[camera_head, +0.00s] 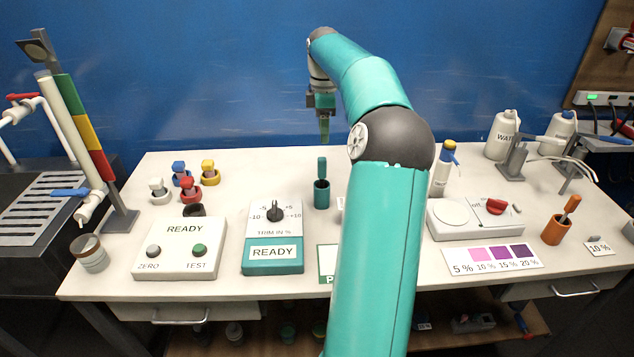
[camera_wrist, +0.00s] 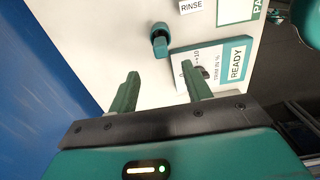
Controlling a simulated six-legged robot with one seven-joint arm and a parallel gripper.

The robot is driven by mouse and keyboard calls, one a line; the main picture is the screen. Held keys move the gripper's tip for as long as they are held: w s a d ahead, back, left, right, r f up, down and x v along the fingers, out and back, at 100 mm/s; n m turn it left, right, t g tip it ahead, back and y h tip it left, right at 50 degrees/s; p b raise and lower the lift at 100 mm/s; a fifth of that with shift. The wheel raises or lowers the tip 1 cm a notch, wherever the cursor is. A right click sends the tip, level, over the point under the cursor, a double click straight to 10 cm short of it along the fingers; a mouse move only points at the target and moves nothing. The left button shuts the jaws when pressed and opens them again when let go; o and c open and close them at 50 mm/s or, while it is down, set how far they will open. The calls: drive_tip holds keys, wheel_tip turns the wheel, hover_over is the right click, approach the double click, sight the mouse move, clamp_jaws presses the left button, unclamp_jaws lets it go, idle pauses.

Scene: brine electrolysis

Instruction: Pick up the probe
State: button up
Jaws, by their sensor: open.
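A teal-handled stick (camera_head: 321,168), which looks like the probe, stands upright in a dark teal cup (camera_head: 321,196) at the middle of the white table. In the wrist view the teal handle (camera_wrist: 161,46) shows in front of my fingers, with the cup (camera_wrist: 157,30) around its base; its lower end is hidden inside the cup. My gripper (camera_head: 324,132) hangs above and behind the cup, pointing down. In the wrist view my gripper (camera_wrist: 160,70) has its two green fingers wide apart, with nothing between them, clear of the handle.
A trim box (camera_head: 272,255) stands front left of the cup, with a READY box (camera_head: 181,248) further left. Coloured plugs (camera_head: 209,171) stand behind that box. A bottle (camera_head: 440,174) and a white device (camera_head: 474,218) are right of my arm. An orange cup (camera_head: 555,231) holds another stick.

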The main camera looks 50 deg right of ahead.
sight(322, 158)
wheel_tip(322, 158, down, 12)
drive_tip(key=shift+w+a+r, duration=0.1)
drive_tip(key=shift+w+a, duration=0.05)
drive_tip(key=c, duration=1.1)
